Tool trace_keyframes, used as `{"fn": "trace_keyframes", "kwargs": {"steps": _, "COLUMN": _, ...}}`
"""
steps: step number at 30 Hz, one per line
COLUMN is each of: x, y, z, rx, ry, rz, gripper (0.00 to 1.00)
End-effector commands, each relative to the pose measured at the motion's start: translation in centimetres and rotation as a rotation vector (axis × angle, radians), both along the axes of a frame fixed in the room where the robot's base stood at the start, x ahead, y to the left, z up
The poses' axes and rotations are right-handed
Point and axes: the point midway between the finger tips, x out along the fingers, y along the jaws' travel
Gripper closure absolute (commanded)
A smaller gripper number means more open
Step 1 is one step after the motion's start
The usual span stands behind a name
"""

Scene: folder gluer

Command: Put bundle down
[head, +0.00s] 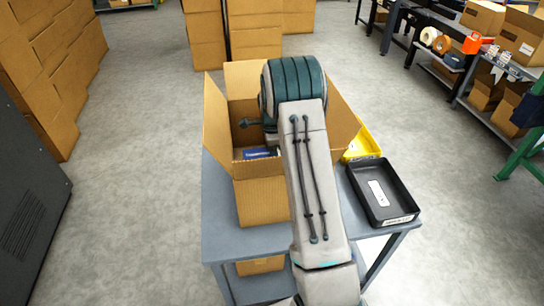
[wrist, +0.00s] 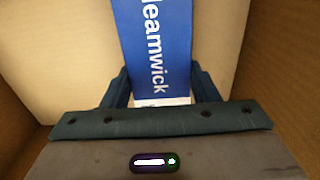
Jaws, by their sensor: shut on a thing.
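The bundle (wrist: 152,40) is blue with white lettering, and in the wrist view it runs up from between the fingers of my gripper (wrist: 160,92). My gripper is shut on it, with one finger on each side. In the head view a blue piece of the bundle (head: 257,153) shows inside the open cardboard box (head: 262,205). My arm hides the gripper and much of the box's inside there. In the wrist view, cardboard walls surround the gripper. I cannot tell whether the bundle touches the box floor.
The box stands on a grey table (head: 222,240) with its flaps spread outward. A yellow tray (head: 361,144) and a black tray (head: 383,193) are to its right. Stacked cartons (head: 250,35) stand behind. A shelf with boxes (head: 500,75) is at the right. Open floor lies left of the table.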

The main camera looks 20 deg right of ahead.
Motion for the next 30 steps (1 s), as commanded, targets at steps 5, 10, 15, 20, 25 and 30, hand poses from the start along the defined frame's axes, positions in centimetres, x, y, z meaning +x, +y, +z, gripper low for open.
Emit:
{"fn": "trace_keyframes", "kwargs": {"steps": 5, "x": 0.0, "y": 0.0, "z": -1.8, "rx": 0.000, "ry": 0.000, "rz": -0.001, "gripper": 0.72}}
{"fn": "trace_keyframes", "kwargs": {"steps": 10, "x": 0.0, "y": 0.0, "z": -1.8, "rx": 0.000, "ry": 0.000, "rz": -0.001, "gripper": 0.72}}
{"fn": "trace_keyframes", "kwargs": {"steps": 15, "x": 0.0, "y": 0.0, "z": -2.1, "rx": 0.000, "ry": 0.001, "rz": 0.000, "gripper": 0.37}}
{"fn": "trace_keyframes", "kwargs": {"steps": 20, "x": 0.0, "y": 0.0, "z": -2.0, "rx": 0.000, "ry": 0.001, "rz": 0.000, "gripper": 0.24}}
{"fn": "trace_keyframes", "kwargs": {"steps": 25, "x": 0.0, "y": 0.0, "z": -2.0, "rx": 0.000, "ry": 0.001, "rz": 0.000, "gripper": 0.24}}
{"fn": "trace_keyframes", "kwargs": {"steps": 30, "x": 0.0, "y": 0.0, "z": -0.5, "rx": 0.000, "ry": -0.002, "rz": 0.000, "gripper": 0.24}}
